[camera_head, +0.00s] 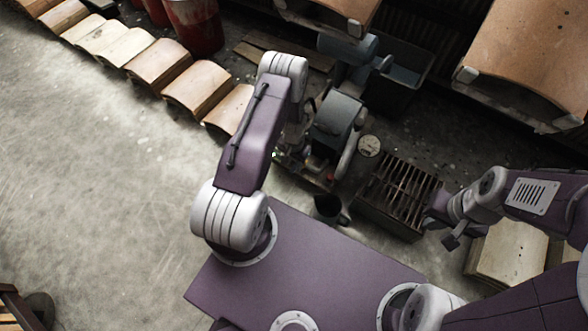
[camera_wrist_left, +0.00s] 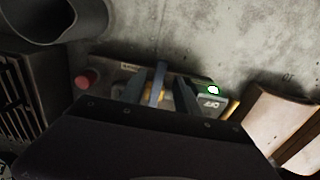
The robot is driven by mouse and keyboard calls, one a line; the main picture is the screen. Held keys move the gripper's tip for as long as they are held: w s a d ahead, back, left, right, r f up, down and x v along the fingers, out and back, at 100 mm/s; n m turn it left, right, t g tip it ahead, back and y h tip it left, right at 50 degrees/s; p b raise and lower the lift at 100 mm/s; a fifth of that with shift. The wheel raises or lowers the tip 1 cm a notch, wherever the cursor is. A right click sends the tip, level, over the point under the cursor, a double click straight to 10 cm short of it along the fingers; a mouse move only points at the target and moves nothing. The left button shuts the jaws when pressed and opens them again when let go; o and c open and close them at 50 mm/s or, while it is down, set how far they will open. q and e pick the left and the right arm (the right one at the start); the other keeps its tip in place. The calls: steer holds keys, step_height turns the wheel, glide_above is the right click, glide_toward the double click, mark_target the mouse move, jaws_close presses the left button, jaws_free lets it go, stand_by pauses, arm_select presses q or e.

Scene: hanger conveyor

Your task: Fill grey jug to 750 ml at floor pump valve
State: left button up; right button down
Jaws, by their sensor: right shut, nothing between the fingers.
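The grey jug (camera_head: 330,208) stands on the floor beside the pump, in front of the grate, and shows at the upper left of the left wrist view (camera_wrist_left: 58,22). Its fill level cannot be read. My right gripper (camera_head: 446,226) is shut and empty, right of the grate.
A slatted metal grate box (camera_head: 398,190) stands right of the jug. A blue-grey bin (camera_head: 405,75) is behind the pump. Curved wooden pieces (camera_head: 195,86) line the floor at upper left. Red drums (camera_head: 195,25) stand behind them. The concrete floor at left is clear.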

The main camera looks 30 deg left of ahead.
arm_select(q)
step_height(320, 180, down, 3)
steer(key=shift+r+b, duration=0.15)
steer(key=shift+b, duration=0.25)
steer(key=shift+r, duration=0.15)
jaws_close()
stand_by(0.9)
